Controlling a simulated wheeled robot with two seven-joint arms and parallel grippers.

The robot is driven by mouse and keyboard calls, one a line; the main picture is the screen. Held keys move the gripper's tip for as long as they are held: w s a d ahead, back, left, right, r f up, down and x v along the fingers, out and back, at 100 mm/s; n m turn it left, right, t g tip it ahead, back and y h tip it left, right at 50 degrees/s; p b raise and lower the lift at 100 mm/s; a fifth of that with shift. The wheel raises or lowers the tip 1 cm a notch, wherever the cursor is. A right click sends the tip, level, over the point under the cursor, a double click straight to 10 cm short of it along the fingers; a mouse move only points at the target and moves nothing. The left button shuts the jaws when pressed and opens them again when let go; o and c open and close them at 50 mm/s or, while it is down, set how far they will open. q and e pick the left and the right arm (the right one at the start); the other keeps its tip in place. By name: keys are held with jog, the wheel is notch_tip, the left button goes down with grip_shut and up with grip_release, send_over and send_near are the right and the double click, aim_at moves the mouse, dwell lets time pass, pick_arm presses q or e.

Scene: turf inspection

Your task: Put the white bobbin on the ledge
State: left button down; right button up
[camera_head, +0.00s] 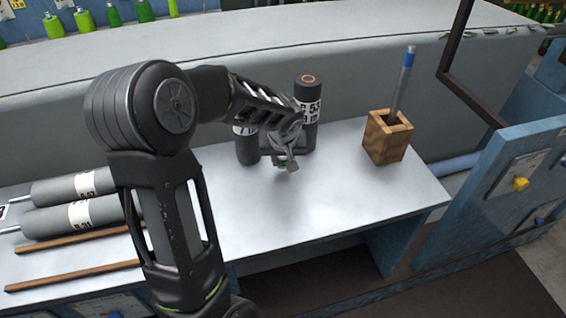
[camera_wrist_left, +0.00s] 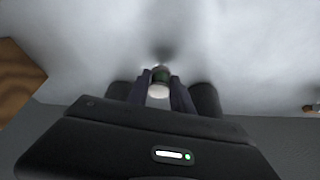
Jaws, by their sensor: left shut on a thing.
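My left gripper (camera_head: 287,160) reaches over the pale table, with its fingers pointing down close to the tabletop. In the left wrist view its fingers (camera_wrist_left: 160,92) are shut on a small bobbin with a white rounded end (camera_wrist_left: 158,91) and a dark green part. I take this to be the white bobbin; in the head view the gripper hides most of it. A long grey ledge (camera_head: 330,45) runs behind the table, higher than the tabletop. My right gripper is not in view.
Dark labelled rolls (camera_head: 308,92) stand right behind the left gripper. A wooden holder (camera_head: 378,150) with a blue-tipped stick stands to the right. Grey rolls (camera_head: 75,217) and wooden strips (camera_head: 75,277) lie at left. Green bobbins (camera_head: 85,22) stand at the back. The table's front right is clear.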

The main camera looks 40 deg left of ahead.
pick_arm(q)
notch_tip(320, 180, down, 2)
jog(key=shift+f, duration=0.1)
jog(key=shift+f+b, duration=0.15)
jog(key=shift+b, duration=0.15)
jog(key=c, duration=1.1)
grip_release()
